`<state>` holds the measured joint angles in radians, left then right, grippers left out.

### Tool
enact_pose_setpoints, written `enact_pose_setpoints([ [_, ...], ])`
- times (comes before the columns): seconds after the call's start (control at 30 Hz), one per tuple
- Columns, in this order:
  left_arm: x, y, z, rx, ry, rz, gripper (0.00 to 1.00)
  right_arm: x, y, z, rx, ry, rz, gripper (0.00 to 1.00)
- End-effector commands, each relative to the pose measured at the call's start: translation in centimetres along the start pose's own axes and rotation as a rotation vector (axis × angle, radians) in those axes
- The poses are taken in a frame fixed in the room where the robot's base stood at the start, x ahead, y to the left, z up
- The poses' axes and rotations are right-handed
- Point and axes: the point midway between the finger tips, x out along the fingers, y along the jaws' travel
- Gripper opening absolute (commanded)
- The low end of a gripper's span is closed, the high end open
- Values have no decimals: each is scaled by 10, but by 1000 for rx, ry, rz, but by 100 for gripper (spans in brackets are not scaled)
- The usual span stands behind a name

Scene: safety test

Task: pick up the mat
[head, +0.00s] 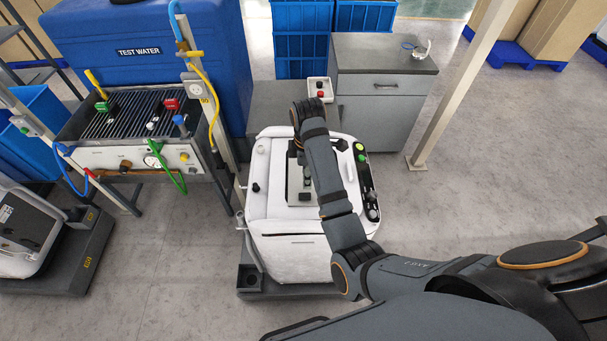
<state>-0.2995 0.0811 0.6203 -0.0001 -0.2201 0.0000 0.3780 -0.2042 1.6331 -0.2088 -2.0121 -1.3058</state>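I cannot make out a mat for certain. A grey flat piece (299,187) with small dark knobs lies on top of the white machine (286,222), partly covered by my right arm. My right arm comes in from the lower right and reaches over this machine. Its far end (308,116) is above the machine's back edge. The fingers of my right gripper cannot be made out, and what they may touch is hidden. My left gripper is not in view.
A test bench (135,125) with hoses and a blue tank (150,50) are at the left. A post (455,95) stands right. Floor (480,190) is clear at right.

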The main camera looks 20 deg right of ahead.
Motion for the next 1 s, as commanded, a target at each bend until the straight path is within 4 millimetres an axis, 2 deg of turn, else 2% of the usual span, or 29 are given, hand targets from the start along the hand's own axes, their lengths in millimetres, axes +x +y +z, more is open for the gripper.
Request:
enact_pose_setpoints([
  [0.07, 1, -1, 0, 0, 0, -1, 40, 2, 0, 0, -3, -1, -1, 40],
  [0.23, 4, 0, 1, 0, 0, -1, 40, 30, -1, 1, -2, -3, -3, 40],
  [0.4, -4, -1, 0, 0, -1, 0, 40, 49, 0, 1, 0, -2, 0, 40],
  [0.57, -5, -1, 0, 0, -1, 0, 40, 54, 0, 0, 1, -1, 2, 40],
  [0.67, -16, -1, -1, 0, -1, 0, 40, 64, -1, 0, 0, -2, -3, 40],
  [0.77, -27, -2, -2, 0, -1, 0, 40, 81, -2, -2, 0, -3, -4, 40],
  [0.9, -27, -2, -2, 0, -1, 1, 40, 102, 0, -1, 2, -2, 1, 40],
  [1.0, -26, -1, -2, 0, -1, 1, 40, 106, 0, -2, 2, -1, 2, 40],
])
